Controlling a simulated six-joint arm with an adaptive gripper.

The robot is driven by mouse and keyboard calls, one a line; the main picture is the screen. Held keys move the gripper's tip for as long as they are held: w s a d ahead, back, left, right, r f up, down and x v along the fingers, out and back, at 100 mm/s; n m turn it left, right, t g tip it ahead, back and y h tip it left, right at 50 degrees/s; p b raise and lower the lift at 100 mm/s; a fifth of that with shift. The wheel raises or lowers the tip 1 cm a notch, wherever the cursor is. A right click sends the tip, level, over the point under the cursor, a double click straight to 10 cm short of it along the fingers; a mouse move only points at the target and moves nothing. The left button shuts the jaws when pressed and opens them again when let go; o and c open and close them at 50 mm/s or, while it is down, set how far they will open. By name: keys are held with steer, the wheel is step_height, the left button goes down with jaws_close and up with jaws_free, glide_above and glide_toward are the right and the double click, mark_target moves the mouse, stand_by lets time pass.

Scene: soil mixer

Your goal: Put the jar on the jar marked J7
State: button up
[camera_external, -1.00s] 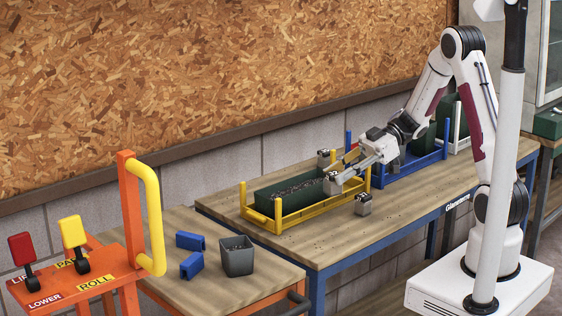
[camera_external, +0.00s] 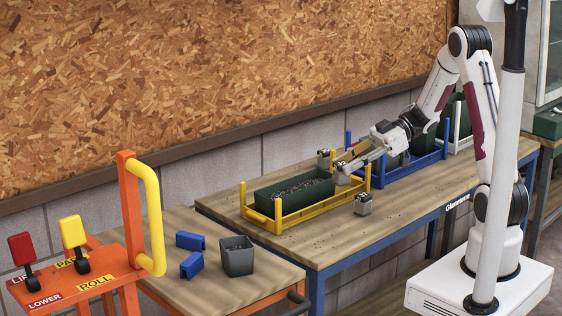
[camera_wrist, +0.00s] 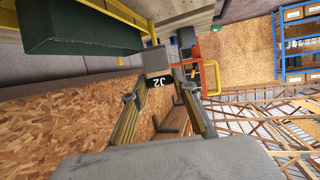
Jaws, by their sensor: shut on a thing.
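My gripper (camera_external: 347,167) is above the right end of the yellow rack and is shut on a grey jar (camera_external: 342,179). In the wrist view, the held jar (camera_wrist: 157,63) sits between the fingertips of my gripper (camera_wrist: 159,88), with the label J2 showing. A similar grey jar (camera_external: 323,159) is just behind and left of the gripper, by the rack's back side. Another grey jar (camera_external: 363,205) stands on the bench in front of the rack. Their labels are too small to read, so I cannot tell which is J7.
The yellow rack (camera_external: 262,219) has upright posts and holds a dark green trough (camera_external: 290,193) of soil. A blue rack (camera_external: 400,172) stands to its right. A grey bin (camera_external: 237,256) and blue brackets (camera_external: 190,241) lie on the lower left table. The front bench is mostly clear.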

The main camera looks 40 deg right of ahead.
steer(key=s+d+r+m+t, duration=0.1)
steer(key=d+r, duration=0.4)
steer(key=d, duration=0.3)
steer(key=shift+s, duration=0.2)
steer(key=shift+f, duration=3.1)
steer(key=shift+f, duration=0.1)
steer(key=shift+f, duration=1.8)
steer(key=shift+f, duration=0.1)
